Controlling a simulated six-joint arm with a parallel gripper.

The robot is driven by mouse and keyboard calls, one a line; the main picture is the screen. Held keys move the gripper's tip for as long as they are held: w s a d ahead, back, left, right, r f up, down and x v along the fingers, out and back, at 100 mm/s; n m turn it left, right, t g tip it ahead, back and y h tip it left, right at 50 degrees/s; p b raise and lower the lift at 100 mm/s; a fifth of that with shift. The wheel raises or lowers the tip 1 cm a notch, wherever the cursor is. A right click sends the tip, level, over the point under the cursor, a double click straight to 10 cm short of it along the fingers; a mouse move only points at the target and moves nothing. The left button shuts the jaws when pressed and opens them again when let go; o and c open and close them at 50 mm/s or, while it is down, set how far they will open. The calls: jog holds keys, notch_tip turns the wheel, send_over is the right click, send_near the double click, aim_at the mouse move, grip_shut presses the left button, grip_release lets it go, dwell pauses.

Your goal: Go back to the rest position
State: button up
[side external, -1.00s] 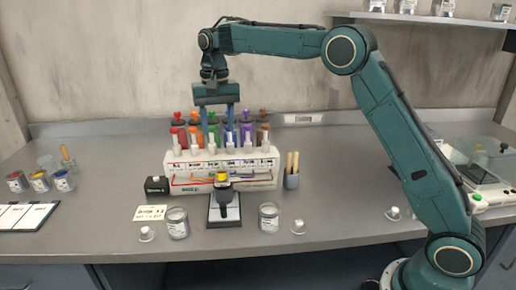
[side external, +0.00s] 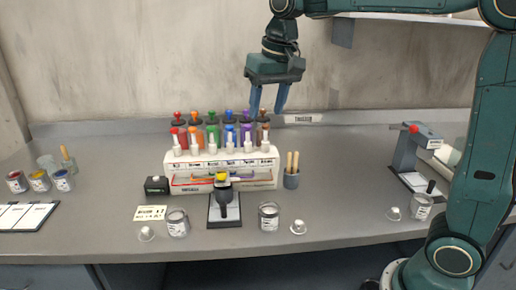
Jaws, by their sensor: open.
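My gripper (side external: 267,100) is open and empty. It hangs in the air above and behind the right end of the white dispenser rack, apart from everything on the bench. The rack (side external: 222,166) stands upright on the bench and holds several bottles with red, orange, green, blue, purple and brown tops. In front of it is a small black stand (side external: 224,205) with a yellow top.
Two open cans (side external: 177,223) and (side external: 269,217) flank the black stand. A cup with wooden sticks (side external: 291,176) stands right of the rack. Small paint jars (side external: 40,181) are at left. A grey device (side external: 412,155) stands at right. The bench's middle right is clear.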

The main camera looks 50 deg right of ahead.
jog(key=s+f+n+t, duration=0.1)
jog(key=s+f+n, duration=0.1)
jog(key=s, duration=0.9)
jog(key=s+f+n+t, duration=0.1)
jog(key=s+f, duration=0.4)
jog(key=s, duration=0.6)
jog(key=shift+d+n+t, duration=0.25)
jog(key=shift+n+t, duration=0.15)
jog(key=shift+t, duration=0.2)
jog(key=shift+c, duration=0.2)
